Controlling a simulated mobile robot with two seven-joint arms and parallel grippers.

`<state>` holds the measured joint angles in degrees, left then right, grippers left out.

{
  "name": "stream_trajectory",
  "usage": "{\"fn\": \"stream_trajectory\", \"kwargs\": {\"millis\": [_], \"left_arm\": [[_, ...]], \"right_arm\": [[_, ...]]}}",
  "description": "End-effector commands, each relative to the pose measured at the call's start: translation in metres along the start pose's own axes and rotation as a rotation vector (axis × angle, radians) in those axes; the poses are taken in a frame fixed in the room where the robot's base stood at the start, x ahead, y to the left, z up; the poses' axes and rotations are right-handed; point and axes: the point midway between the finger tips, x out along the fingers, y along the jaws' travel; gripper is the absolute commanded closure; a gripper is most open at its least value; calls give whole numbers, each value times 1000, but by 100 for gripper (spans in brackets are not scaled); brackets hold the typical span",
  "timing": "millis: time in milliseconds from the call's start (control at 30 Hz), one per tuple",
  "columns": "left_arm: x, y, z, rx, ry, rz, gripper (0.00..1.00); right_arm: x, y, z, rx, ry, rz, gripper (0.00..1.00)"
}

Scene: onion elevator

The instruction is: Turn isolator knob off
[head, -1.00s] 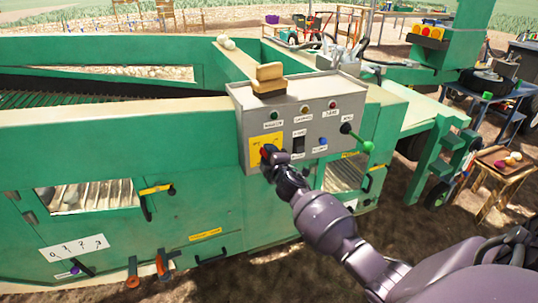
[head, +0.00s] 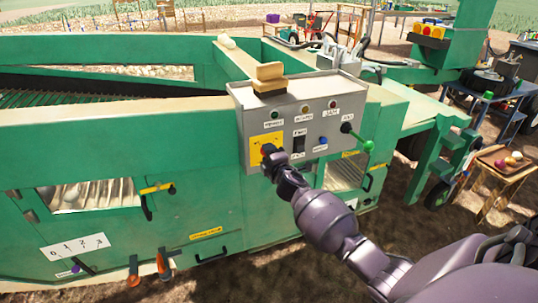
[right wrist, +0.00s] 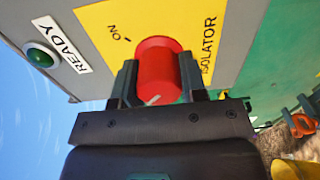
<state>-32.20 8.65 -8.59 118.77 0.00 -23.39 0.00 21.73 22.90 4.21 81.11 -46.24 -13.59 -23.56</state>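The isolator knob is a red round knob (right wrist: 158,72) on a yellow plate (right wrist: 200,18) marked ON and ISOLATOR in the right wrist view. A short white mark shows on the knob's near face. The plate (head: 257,142) sits at the lower left of a grey control box (head: 330,97) in the head view. My right gripper (right wrist: 158,85) has one finger on each side of the knob, both seeming to touch it. In the head view my right gripper (head: 270,158) covers most of the knob. My left gripper is not in view.
A black switch (head: 298,145), a blue button (head: 323,141) and a green-tipped lever (head: 366,146) are right of the knob. A wooden-handled brush (head: 269,77) lies on the box. A green READY lamp (right wrist: 40,55) is beside the plate. Orange handles (head: 162,264) are low on the green machine.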

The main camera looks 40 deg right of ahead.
Motion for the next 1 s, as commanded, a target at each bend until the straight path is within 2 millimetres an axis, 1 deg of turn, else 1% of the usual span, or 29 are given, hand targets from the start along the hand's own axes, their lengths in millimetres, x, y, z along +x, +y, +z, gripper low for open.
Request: {"fn": "stream_trajectory", "kwargs": {"millis": [33, 100, 167, 433, 567, 667, 867, 1000], "left_arm": [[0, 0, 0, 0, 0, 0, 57], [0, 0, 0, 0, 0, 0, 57], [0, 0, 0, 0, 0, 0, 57], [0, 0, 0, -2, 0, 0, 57], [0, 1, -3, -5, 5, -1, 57], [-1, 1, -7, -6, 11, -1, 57], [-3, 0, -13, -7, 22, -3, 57], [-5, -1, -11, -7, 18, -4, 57]], "right_arm": [[0, 0, 0, -3, 1, 0, 55], [0, 0, 0, -2, 0, 0, 44], [0, 0, 0, -2, 0, 0, 36], [0, 0, 0, 0, 0, 0, 36], [-7, 0, 0, 0, 0, 0, 36], [-18, 1, 0, 1, 0, 0, 36], [-51, 2, 0, 1, 0, 1, 36], [-74, 1, 0, 1, 0, 1, 36]]}}
